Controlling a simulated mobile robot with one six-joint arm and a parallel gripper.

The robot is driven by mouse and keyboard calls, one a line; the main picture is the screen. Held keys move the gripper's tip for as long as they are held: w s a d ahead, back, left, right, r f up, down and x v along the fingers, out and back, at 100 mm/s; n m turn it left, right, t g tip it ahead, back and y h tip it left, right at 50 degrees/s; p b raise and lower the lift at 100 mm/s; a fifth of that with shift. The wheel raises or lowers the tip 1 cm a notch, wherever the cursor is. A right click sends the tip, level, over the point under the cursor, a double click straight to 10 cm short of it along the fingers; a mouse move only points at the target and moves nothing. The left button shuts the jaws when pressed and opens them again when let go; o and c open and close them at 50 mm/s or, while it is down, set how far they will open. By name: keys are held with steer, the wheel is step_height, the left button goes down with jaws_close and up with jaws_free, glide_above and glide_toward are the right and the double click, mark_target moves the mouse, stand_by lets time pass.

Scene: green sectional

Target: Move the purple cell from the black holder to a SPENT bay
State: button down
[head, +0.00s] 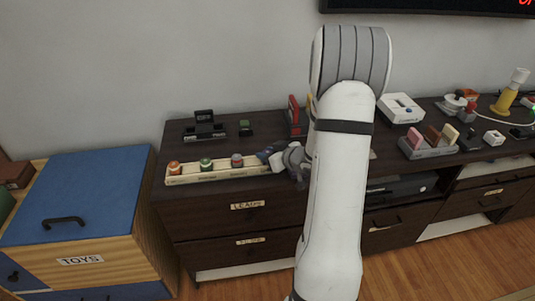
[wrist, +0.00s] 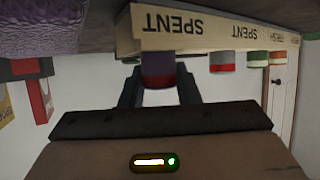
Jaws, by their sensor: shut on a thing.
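The purple cell (wrist: 158,68), with a dark red band at its end, is between the fingers of my gripper (wrist: 160,88) in the wrist view. My gripper is shut on it. The picture there is upside down. The cell meets the edge of the pale rack (wrist: 195,38) by a SPENT label; I cannot tell whether it is seated in a bay. In the head view my gripper (head: 277,156) is at the right end of the rack (head: 215,175), and the cell is mostly hidden. A black holder (head: 204,125) stands behind the rack.
The rack also holds an orange cell (head: 174,167), a green cell (head: 206,164) and a red-grey cell (head: 237,160). A red upright item (head: 293,112) stands behind my gripper. A blue-topped toy chest (head: 80,190) is at left. Small items crowd the cabinet's right side.

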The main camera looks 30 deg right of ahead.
steer(key=shift+f, duration=0.2)
steer(key=c, duration=1.1)
jaws_free()
steer(key=shift+r, duration=0.1)
